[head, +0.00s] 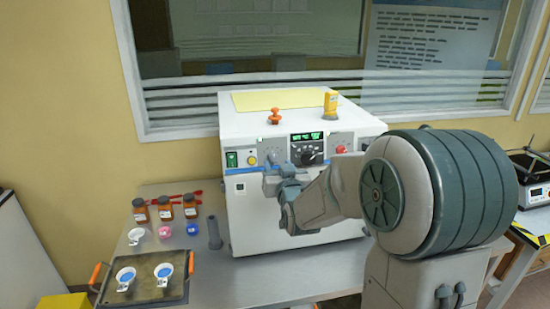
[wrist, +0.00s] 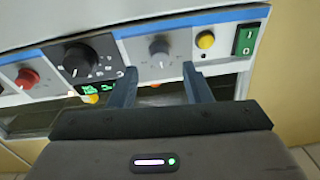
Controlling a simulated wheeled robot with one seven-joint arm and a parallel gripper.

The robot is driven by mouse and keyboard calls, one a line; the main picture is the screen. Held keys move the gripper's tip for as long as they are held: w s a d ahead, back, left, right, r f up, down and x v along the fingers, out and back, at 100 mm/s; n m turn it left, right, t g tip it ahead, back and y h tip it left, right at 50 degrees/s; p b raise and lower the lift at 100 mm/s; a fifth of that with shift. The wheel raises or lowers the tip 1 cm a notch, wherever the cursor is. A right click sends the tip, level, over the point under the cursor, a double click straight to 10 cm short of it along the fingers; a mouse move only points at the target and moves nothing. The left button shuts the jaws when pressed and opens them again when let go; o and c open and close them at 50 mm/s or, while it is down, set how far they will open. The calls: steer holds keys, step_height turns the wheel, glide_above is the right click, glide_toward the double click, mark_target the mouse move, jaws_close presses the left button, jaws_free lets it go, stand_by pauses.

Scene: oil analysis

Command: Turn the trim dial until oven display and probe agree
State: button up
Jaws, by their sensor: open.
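The white oven (head: 290,215) stands on the bench. Its green-lit display (head: 306,136) sits above a large black dial (head: 307,153); the digits are too small to read. A smaller grey dial (wrist: 160,50) lies between the black dial and a yellow button in the upside-down wrist view; I take it for the trim dial. My gripper (wrist: 159,68) is open, its fingers spread on either side of the grey dial, apparently just short of it. In the head view my gripper (head: 272,170) is in front of the oven panel. A yellow device (head: 330,105), possibly the probe readout, stands on top.
A red knob (head: 341,150) and a green switch (head: 232,159) flank the panel. An orange knob-like object (head: 275,116) stands on the oven. Several brown bottles, small cups and a tray (head: 140,293) occupy the bench at left.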

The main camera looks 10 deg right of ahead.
mark_target(274, 159)
steer(key=shift+w+p, duration=0.5)
steer(key=shift+w, duration=1.3)
jaws_close()
